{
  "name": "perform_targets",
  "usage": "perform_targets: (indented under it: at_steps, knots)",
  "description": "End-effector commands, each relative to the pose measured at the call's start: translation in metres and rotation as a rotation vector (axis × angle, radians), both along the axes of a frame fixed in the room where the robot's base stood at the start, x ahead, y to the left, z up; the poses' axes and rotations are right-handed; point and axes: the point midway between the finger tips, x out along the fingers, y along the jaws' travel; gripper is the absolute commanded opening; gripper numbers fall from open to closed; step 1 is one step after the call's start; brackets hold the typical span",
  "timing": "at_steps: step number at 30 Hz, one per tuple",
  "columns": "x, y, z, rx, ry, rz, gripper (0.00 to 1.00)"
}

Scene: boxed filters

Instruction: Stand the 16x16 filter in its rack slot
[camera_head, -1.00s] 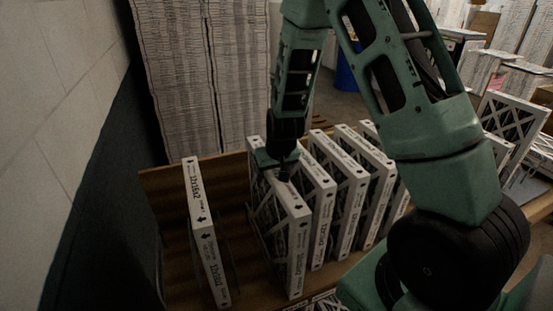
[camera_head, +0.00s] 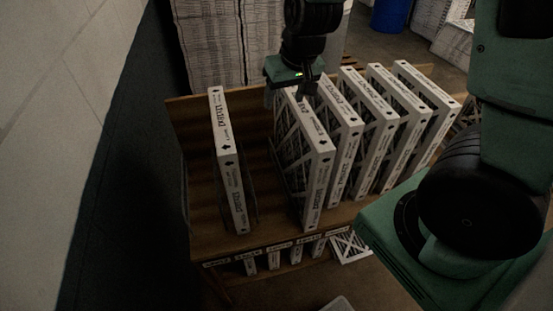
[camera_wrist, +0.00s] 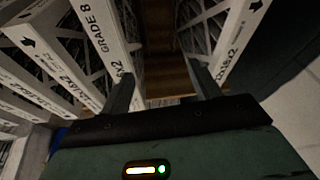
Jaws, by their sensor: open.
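Several white-framed filters stand upright in a wooden rack (camera_head: 205,243). The nearest filter of the right-hand group (camera_head: 318,185) stands with its far end by my gripper (camera_head: 300,93). A lone filter (camera_head: 228,165) stands to its left, across an empty gap. The wrist view shows my gripper (camera_wrist: 163,88) open, with no filter between its fingers and bare wood behind them. The left finger is close beside a filter marked GRADE 8 (camera_wrist: 103,35); contact is unclear. The right finger is near another filter (camera_wrist: 232,45). I cannot read which filter is 16x16.
More upright filters, such as this one (camera_head: 377,140), stand close together on the right. A lower shelf (camera_head: 270,247) holds more filters below the front edge. A wall (camera_head: 70,130) runs along the left. Tall stacks (camera_head: 210,45) and a blue bin (camera_head: 390,14) are behind.

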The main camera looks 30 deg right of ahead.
Motion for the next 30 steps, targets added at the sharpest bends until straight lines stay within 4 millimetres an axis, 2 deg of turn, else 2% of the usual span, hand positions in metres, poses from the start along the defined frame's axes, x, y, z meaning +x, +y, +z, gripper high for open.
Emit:
perform_targets:
  at_steps: [1,3,5,6,9,12,16,26,30]
  knots:
    - [-0.019,0.038,0.008,0.024,0.026,0.099,0.62]
    - [-0.054,0.085,0.017,0.042,0.079,0.243,0.62]
    - [-0.09,0.118,0.024,0.04,0.124,0.37,0.62]
    - [-0.114,0.134,0.028,0.03,0.154,0.452,0.62]
    - [-0.17,0.16,0.036,-0.015,0.215,0.629,0.62]
    - [-0.206,0.168,0.039,-0.062,0.252,0.738,0.62]
    - [-0.223,0.169,0.041,-0.09,0.27,0.789,0.62]
    - [-0.223,0.169,0.04,-0.089,0.272,0.787,0.62]
    - [-0.222,0.169,0.017,-0.089,0.272,0.787,0.62]
